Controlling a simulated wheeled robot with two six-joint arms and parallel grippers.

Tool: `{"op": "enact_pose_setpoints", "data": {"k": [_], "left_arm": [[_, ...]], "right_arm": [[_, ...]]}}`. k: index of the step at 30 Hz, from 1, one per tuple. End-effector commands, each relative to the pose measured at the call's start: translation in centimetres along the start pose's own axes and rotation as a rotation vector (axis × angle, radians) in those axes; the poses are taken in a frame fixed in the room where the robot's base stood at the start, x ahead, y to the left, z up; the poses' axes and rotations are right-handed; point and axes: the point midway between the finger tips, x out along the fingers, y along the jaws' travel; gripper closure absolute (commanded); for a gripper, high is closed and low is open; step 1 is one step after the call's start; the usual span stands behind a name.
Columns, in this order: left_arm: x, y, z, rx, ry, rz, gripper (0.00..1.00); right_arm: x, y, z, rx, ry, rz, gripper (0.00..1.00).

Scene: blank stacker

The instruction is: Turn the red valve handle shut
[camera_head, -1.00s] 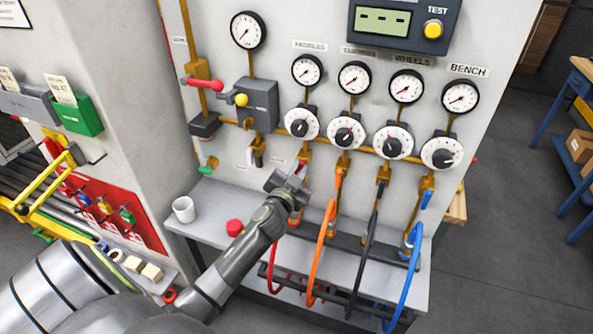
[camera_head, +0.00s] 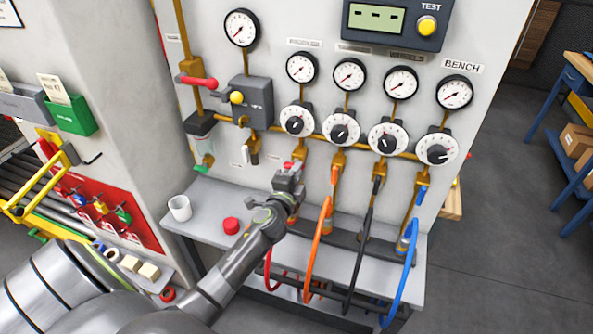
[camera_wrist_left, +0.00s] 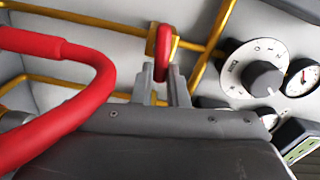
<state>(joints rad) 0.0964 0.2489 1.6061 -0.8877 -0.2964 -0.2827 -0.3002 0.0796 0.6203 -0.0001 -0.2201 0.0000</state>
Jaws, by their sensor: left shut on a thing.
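A small red valve handle (camera_head: 288,165) is on the brass pipe below the leftmost dial, above the red hose. My left gripper (camera_head: 288,177) is at this handle and hides most of the pipe behind it. In the left wrist view the red handle (camera_wrist_left: 163,46) stands upright between the two grey fingertips of my left gripper (camera_wrist_left: 160,82), which are shut on it. The red hose (camera_wrist_left: 95,90) curves across the left of that view. My right gripper is not in view.
Dials, gauges and brass pipes cover the panel above. Orange (camera_head: 316,250), black (camera_head: 357,260) and blue (camera_head: 405,280) hoses hang to the right. A white cup (camera_head: 180,207) and a red button (camera_head: 231,225) stand on the ledge. Another red lever (camera_head: 198,82) is at upper left.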

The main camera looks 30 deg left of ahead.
Motion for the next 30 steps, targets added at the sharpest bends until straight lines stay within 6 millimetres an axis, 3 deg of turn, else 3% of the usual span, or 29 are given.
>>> {"op": "enact_pose_setpoints", "data": {"k": [12,27,28,30], "left_arm": [[-0.05,0.42,0.03,0.165,0.000,0.002,1.00],[-0.06,0.49,0.07,0.184,0.000,0.003,1.00],[-0.06,0.50,0.07,0.184,0.000,0.003,0.85],[-0.06,0.50,0.07,0.184,-0.001,0.003,0.76]], "right_arm": [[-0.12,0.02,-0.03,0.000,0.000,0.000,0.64],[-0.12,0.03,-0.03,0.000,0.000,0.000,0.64],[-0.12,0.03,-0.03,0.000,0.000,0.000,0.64],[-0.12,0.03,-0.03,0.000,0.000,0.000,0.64]]}}
